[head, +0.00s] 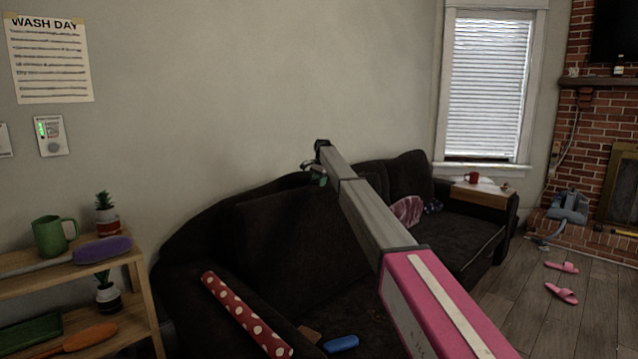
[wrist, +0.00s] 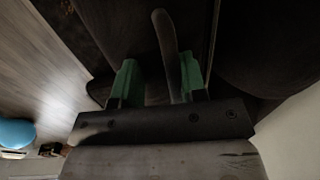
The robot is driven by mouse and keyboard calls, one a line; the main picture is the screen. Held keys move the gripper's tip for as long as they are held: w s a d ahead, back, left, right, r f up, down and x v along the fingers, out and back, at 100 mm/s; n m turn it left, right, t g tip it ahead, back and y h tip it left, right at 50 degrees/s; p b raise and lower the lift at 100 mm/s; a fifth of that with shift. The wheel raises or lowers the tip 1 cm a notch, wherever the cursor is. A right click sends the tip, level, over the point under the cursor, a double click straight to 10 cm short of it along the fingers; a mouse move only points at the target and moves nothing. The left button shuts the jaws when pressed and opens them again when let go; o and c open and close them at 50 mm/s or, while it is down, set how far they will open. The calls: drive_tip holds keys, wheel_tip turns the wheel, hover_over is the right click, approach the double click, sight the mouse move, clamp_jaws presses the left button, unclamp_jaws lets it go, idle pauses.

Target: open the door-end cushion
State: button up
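The dark sofa (head: 290,235) stands along the wall in the head view, with upright back cushions at its left (head: 285,235) and right (head: 408,174). I cannot tell which is the door-end cushion. My gripper (head: 316,174) is above the sofa's back edge, at the far end of my arm. In the wrist view my gripper (wrist: 160,78) has two green fingers standing apart, so it is open. A dark grey curved strip, perhaps a handle or pull (wrist: 166,45), reaches between them, closer to the right finger. Whether it touches that finger is unclear. Dark upholstery lies beyond.
A red polka-dot roll (head: 245,315) and a blue item (head: 341,343) lie at the sofa's left. A wooden shelf (head: 140,290) stands front left. A red mug (head: 471,177) sits on the right armrest tray.

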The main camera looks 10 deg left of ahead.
wheel_tip(320, 180, up, 11)
drive_tip(key=s+d, duration=0.1)
drive_tip(key=shift+f, duration=0.15)
idle(0.4)
drive_tip(key=shift+d, duration=0.1)
drive_tip(key=s+d+f+n, duration=0.2)
drive_tip(key=s+d+f, duration=1.15)
drive_tip(key=f, duration=0.25)
drive_tip(key=s+d+f+n, duration=0.1)
drive_tip(key=s+d+f, duration=1.2)
drive_tip(key=d+f, duration=0.15)
drive_tip(key=s+d+f+n, duration=0.1)
drive_tip(key=s+d+f, duration=0.4)
drive_tip(key=s, duration=0.7)
drive_tip(key=s+d+f+n+h, duration=0.1)
drive_tip(key=s+d+f, duration=0.4)
drive_tip(key=s, duration=0.8)
drive_tip(key=s+d+f+n+g, duration=0.1)
drive_tip(key=s+d+f+n, duration=0.1)
drive_tip(key=s+d+f, duration=0.3)
drive_tip(key=s+d, duration=0.3)
drive_tip(key=s, duration=0.4)
drive_tip(key=shift+s+d, duration=0.15)
drive_tip(key=shift+s, duration=0.15)
